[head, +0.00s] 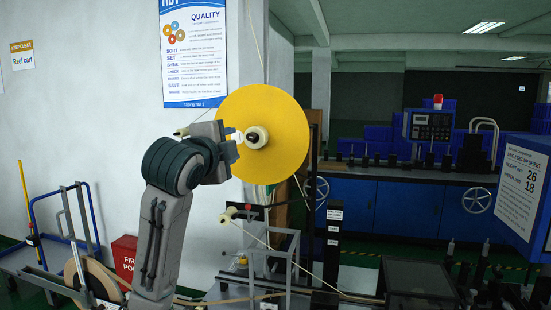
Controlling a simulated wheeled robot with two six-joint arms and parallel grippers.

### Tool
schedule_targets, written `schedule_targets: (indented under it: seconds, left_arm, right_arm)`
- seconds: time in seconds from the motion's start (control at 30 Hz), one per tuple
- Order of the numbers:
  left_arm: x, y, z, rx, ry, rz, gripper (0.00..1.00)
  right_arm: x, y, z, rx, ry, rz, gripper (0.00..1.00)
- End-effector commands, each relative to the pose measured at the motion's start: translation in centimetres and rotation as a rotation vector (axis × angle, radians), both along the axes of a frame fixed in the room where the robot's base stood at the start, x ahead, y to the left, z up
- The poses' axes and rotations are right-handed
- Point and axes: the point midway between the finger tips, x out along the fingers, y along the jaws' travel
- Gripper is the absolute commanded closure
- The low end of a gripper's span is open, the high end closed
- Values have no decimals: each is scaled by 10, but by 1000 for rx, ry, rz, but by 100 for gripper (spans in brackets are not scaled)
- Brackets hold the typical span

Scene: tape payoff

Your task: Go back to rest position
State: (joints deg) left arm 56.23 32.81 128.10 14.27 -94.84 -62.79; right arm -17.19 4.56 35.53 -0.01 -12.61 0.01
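My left arm comes up from the lower left, and its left gripper (236,140) is in front of the left part of a large yellow disc-shaped reel (280,115). The gripper is close to the pale hub (257,137) at the reel's centre. I cannot tell whether it touches the hub or whether its fingers are open or shut. The arm and gripper hide part of the reel's left edge. My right gripper is not in view.
A frame with pale rollers (228,215) and a strand stands below the reel. A blue cart (93,220) and a red box (124,257) are at the left. A blue machine bench (400,205) stands behind, and a settings sign (522,190) is at the right.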

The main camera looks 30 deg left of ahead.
Motion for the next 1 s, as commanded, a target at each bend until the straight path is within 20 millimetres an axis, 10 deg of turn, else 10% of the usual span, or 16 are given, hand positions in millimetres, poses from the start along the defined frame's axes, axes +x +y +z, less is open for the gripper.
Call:
schedule_targets:
  seconds: [0.33,0.67,1.0]
  left_arm:
    - [11,-9,-42,-59,55,-12,60]
    - [14,-46,-233,-367,295,4,60]
    - [-60,-81,-415,-708,539,148,60]
  right_arm:
    - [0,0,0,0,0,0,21]
    - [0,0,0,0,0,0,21]
    - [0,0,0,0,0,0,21]
